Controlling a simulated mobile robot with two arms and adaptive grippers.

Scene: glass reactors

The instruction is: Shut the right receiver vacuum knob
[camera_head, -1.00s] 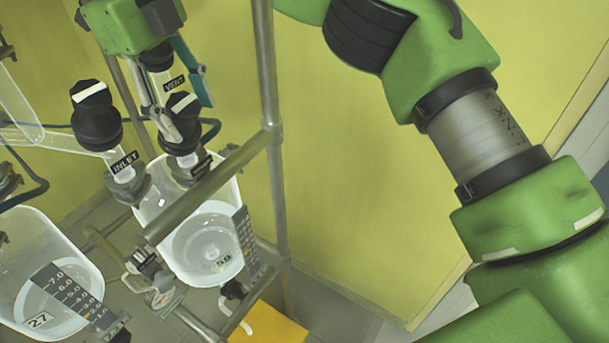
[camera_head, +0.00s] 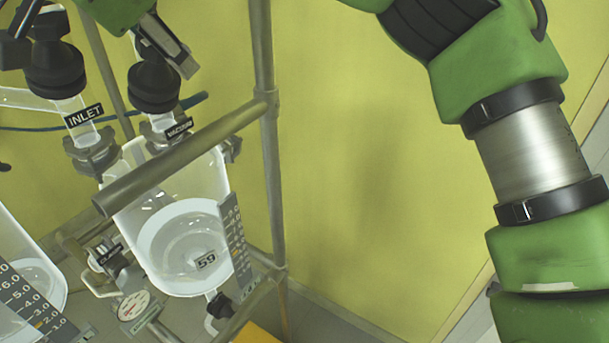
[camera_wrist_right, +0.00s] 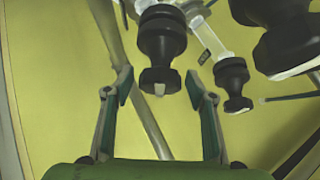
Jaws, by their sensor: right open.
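The right receiver's vacuum knob (camera_head: 154,85) is black and sits above the VACUUM label (camera_head: 179,130) in the head view. My right gripper (camera_head: 168,45) is just above it, partly cut off by the top edge. In the right wrist view, the open gripper (camera_wrist_right: 160,80) has one finger on each side of a black knob (camera_wrist_right: 162,42), apparently the vacuum knob. Gaps show between the fingers and the knob. A pale mark shows at the knob's end. My left gripper is not in view.
The black inlet knob (camera_head: 54,68), above the INLET label (camera_head: 85,116), stands to the left. A metal rail (camera_head: 185,155) crosses before the glass receiver (camera_head: 185,240). An upright post (camera_head: 266,150) stands to the right. Another black knob (camera_wrist_right: 232,80) shows right of the gripper.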

